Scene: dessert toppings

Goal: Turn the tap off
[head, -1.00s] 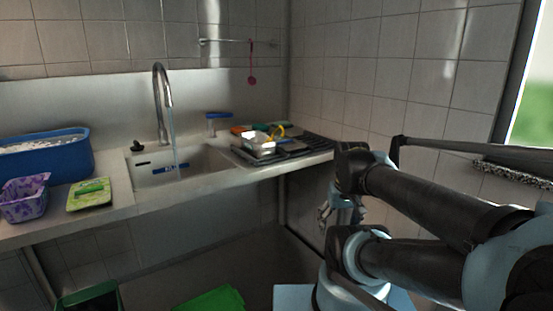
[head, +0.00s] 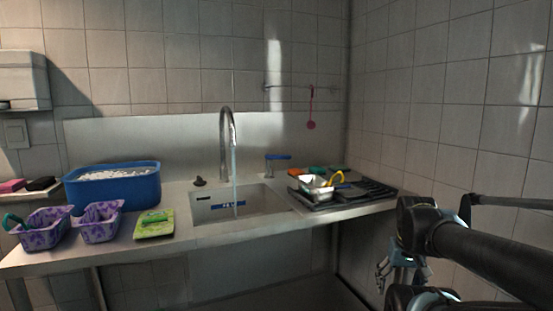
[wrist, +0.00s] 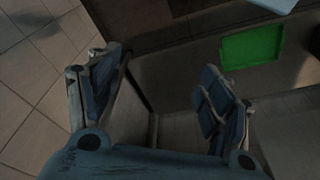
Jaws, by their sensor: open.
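The tap (head: 224,140) is a tall curved metal spout at the back of the sink (head: 265,205). A stream of water (head: 234,170) falls from it into the basin. A blue-topped lever (head: 278,157) stands on the counter to the right of the spout, behind the sink. My gripper (head: 385,275) hangs low at the right in the head view, below counter height and apart from the tap. In the wrist view my gripper (wrist: 160,95) is open and empty, with its fingers spread above the floor.
A blue tub (head: 140,188), purple baskets (head: 100,224) and a green board (head: 154,224) stand left of the sink. A drying rack (head: 365,190) with dishes is to its right, near the corner wall.

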